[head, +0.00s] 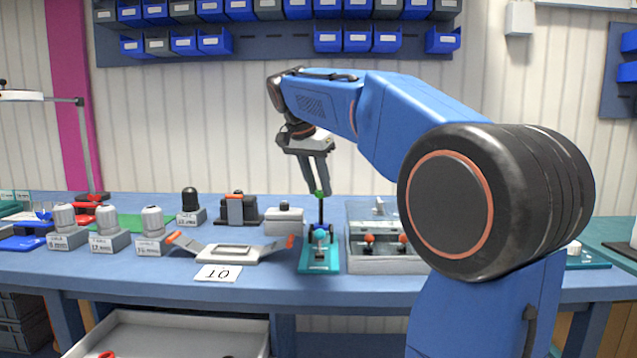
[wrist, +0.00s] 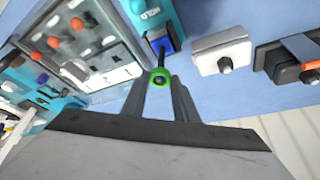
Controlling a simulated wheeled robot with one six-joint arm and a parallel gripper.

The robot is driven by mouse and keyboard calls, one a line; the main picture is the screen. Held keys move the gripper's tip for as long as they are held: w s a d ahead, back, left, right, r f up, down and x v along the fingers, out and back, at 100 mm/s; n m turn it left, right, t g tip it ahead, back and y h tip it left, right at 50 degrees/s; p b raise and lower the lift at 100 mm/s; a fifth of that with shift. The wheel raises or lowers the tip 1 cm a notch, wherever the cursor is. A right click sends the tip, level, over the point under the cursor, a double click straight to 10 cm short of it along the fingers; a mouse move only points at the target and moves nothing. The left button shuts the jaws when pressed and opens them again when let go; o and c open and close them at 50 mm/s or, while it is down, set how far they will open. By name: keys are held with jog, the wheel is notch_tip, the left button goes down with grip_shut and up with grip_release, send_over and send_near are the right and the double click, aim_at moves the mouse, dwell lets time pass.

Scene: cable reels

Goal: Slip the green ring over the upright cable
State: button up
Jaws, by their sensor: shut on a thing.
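My gripper (head: 319,188) points down above the teal stand and is shut on the green ring (head: 320,194). In the wrist view the ring (wrist: 160,88) sits between the fingertips (wrist: 160,82). The black upright cable (head: 321,211) rises from a blue holder (head: 318,234) on the teal stand (head: 320,266). The ring is at the cable's top end. In the wrist view the cable (wrist: 159,46) runs up to the ring, and something dark shows in its opening. I cannot tell whether the ring is around the tip or just above it.
A grey tray with red-knobbed parts (head: 385,263) stands close right of the stand. A grey block (head: 284,220) and a grey bracket with orange ends (head: 232,253) are to the left. A white card (head: 218,274) lies in front. Blue bins (head: 357,40) hang on the wall.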

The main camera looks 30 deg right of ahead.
jog(key=shift+f, duration=0.4)
jog(key=o, duration=1.1)
jog(key=shift+r, duration=0.15)
jog(key=v, duration=1.7)
jog(key=shift+s+a, duration=0.1)
jog(key=shift+a, duration=0.05)
